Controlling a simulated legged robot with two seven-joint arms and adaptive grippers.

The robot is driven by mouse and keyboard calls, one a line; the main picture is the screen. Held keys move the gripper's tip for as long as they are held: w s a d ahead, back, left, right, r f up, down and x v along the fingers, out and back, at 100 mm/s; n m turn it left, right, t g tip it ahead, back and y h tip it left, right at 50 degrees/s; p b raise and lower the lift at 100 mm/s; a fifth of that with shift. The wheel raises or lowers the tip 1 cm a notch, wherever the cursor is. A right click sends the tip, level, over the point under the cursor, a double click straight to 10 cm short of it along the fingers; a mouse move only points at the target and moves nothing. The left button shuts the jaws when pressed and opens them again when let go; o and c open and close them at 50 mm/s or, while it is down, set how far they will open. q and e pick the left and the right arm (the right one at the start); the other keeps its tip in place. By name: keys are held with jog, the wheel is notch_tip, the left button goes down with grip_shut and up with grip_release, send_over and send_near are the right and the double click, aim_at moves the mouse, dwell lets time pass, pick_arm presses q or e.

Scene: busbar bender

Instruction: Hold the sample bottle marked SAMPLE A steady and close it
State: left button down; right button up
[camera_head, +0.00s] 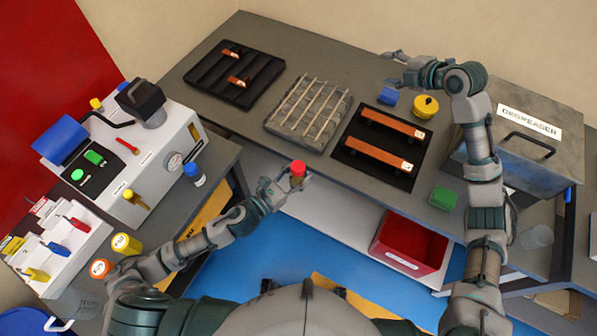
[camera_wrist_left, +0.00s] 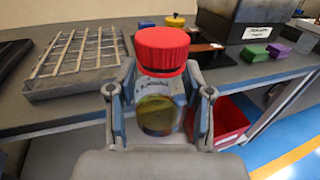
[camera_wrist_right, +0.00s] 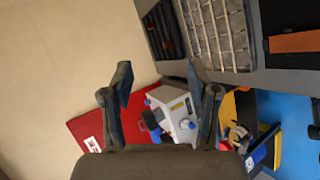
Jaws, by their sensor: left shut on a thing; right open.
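A bottle with a red cap (camera_head: 297,168) is in my left gripper (camera_head: 287,184), above the gap in front of the grey table. In the left wrist view the red cap (camera_wrist_left: 162,50) sits on top and a clear body with yellowish contents (camera_wrist_left: 156,115) is between the fingers of my left gripper (camera_wrist_left: 158,112). The bottle looks roughly upright. No SAMPLE A marking is readable, and I cannot tell how tight the cap is. My right gripper (camera_head: 392,68) is open and empty, raised over the table's back edge, well apart from the bottle.
A blue-capped bottle (camera_head: 194,173) stands beside the white bending machine (camera_head: 150,165) on the left bench. The grey table holds a rack (camera_head: 308,112), black trays, a yellow lidded pot (camera_head: 425,107) and a degreaser tank (camera_head: 520,150). A red bin (camera_head: 408,243) is below.

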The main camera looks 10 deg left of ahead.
jog(key=s+a+n+g, duration=0.2)
jog(key=s+a+n, duration=0.1)
jog(key=a, duration=0.6)
jog(key=n+g+h, duration=0.7)
jog(key=n, duration=0.9)
send_over(297, 166)
jog(key=f, duration=0.7)
jog(key=shift+w+a+f, duration=0.15)
jog(key=shift+w, duration=0.15)
jog(key=shift+s+f+h, duration=0.1)
jog(key=shift+s+h, duration=0.2)
jog(key=shift+h, duration=0.2)
jog(key=shift+d, duration=0.25)
jog(key=shift+f, duration=4.05)
